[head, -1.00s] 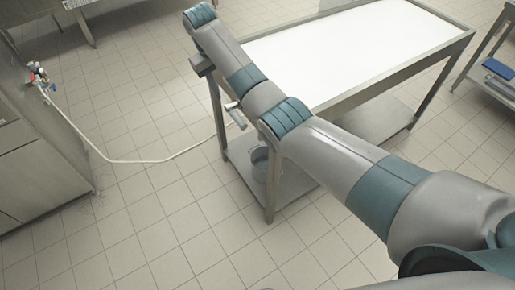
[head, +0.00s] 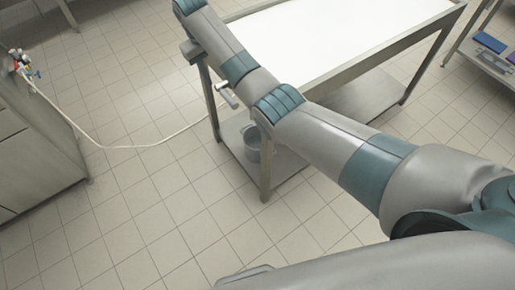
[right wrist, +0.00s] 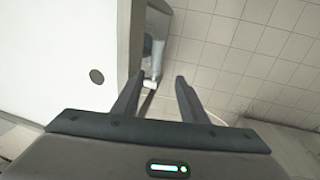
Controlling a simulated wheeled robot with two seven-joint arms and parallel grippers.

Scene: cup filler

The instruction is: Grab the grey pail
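The grey pail (head: 252,140) stands on the lower shelf of the metal table in the head view. The table's corner leg hides part of it. My right arm reaches across the head view toward the table's near left corner. In the right wrist view my right gripper (right wrist: 158,97) is open, with two dark fingers apart and nothing between them. Beyond the fingertips, beside the table edge, a small bluish-grey patch shows; I cannot tell whether it is the pail. The gripper is apart from the pail. My left gripper is not in view.
The metal table (head: 420,60) has a white top and a lower shelf. A pale hose (head: 130,147) runs from coloured valves (head: 22,65) on the left cabinet (head: 35,150) toward the table. Another shelf (head: 490,60) stands at right.

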